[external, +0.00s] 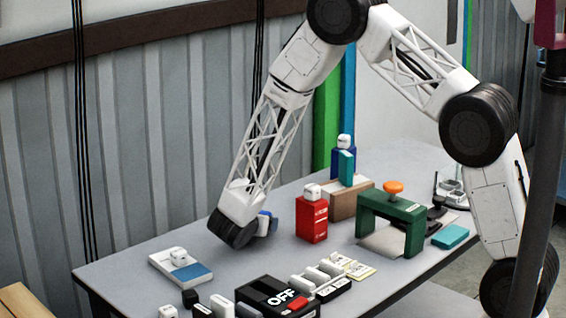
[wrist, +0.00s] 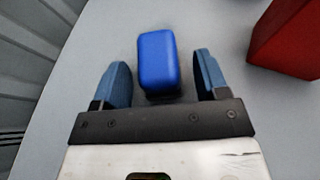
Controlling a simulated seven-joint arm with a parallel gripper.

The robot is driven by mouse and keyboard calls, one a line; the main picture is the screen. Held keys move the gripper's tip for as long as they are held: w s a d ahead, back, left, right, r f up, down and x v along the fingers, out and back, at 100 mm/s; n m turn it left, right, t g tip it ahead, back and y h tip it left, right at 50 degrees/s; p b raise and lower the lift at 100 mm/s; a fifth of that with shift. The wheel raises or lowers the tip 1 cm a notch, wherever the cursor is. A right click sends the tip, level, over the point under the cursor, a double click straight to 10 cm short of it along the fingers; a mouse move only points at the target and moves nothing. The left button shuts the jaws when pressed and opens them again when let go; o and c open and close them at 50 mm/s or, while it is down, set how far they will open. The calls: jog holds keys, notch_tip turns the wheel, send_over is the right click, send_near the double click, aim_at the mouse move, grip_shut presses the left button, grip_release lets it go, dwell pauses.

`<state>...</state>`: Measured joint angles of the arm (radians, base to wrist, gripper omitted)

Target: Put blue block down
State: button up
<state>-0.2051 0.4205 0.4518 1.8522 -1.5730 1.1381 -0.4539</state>
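The blue block (wrist: 158,60) shows in the wrist view as a rounded block between the two blue fingers of my gripper (wrist: 161,62). A gap shows on each side of it, so the fingers are open and not touching it. A dark shadow lies at its near end, and it appears to rest on the grey table. In the external view my gripper (external: 266,224) is low over the table, left of the red box. Blue parts show there, but I cannot tell block from finger.
A red box (external: 312,219) with a white item on top stands close on the right. A blue-and-white tray (external: 195,272) lies to the left. A black OFF box (external: 262,298) is at the front. A green arch (external: 392,209) stands further right. Bare table lies around my gripper.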

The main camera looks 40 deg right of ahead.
jog(key=shift+r, duration=0.15)
jog(key=v, duration=1.2)
dwell(0.9)
jog(key=s+d+r+m+g+y, duration=0.2)
jog(key=s+d+r+m, duration=0.35)
jog(key=s+r, duration=0.4)
jog(key=s+d+r+m+g+y, duration=0.3)
jog(key=s+d+r+m, duration=0.25)
jog(key=s+r, duration=0.45)
jog(key=s+r+m+t+y, duration=0.1)
jog(key=s+r+m+y, duration=0.2)
jog(key=s, duration=0.9)
jog(key=s+r+m+t+y, duration=0.1)
jog(key=s+r+m+y, duration=0.3)
jog(key=s+r+m, duration=0.3)
jog(key=shift+s+a+m+t+y, duration=0.3)
jog(key=shift+s+m, duration=0.5)
jog(key=shift+s, duration=1.8)
jog(key=shift+r, duration=0.1)
